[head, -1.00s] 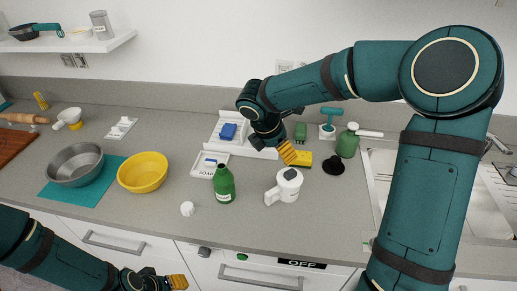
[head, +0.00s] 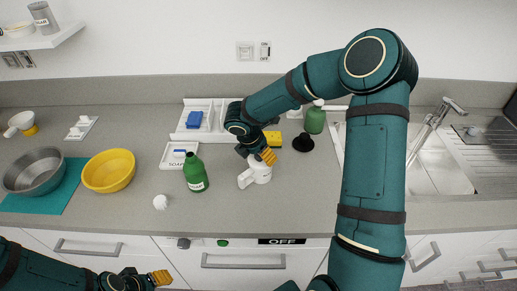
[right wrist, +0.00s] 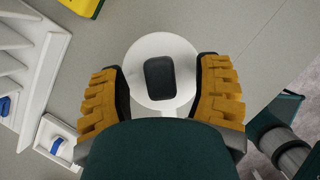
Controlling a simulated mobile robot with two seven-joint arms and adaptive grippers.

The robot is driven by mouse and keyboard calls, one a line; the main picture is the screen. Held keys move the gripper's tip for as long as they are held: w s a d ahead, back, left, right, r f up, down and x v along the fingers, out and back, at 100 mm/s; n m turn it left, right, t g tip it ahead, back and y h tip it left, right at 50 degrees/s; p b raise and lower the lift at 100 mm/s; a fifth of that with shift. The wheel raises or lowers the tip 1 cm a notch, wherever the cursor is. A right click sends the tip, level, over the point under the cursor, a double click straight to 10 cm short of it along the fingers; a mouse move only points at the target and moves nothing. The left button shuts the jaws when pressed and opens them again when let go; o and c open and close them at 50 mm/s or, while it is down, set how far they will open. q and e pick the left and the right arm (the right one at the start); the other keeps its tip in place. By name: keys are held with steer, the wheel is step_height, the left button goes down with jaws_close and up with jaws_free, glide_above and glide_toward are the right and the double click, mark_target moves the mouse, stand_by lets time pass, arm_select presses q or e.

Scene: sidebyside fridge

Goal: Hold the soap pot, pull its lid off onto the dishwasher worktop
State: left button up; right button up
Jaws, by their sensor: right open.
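The soap pot (head: 257,174), a white pot with a side handle, stands on the grey worktop (head: 230,217) above the dishwasher front. Its round white lid (right wrist: 172,44) with a dark knob (right wrist: 159,78) shows from above in the right wrist view. My right gripper (right wrist: 162,82) is open, with its yellow fingers on either side of the lid; I cannot tell whether they touch it. In the head view the right gripper (head: 265,156) hides part of the pot's top. My left gripper (head: 160,277) is low in front of the cabinet fronts, away from the pot; its opening is unclear.
A green bottle (head: 194,173) and a small white lump (head: 160,202) stand left of the pot. A dark round stand (head: 303,143) and a green canister (head: 314,121) are behind right. A yellow bowl (head: 109,171) is further left. The worktop in front of the pot is clear.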

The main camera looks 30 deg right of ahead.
jaws_close()
steer(key=shift+c, duration=0.6)
jaws_free()
steer(key=v, duration=1.2)
steer(key=shift+s+f, duration=0.1)
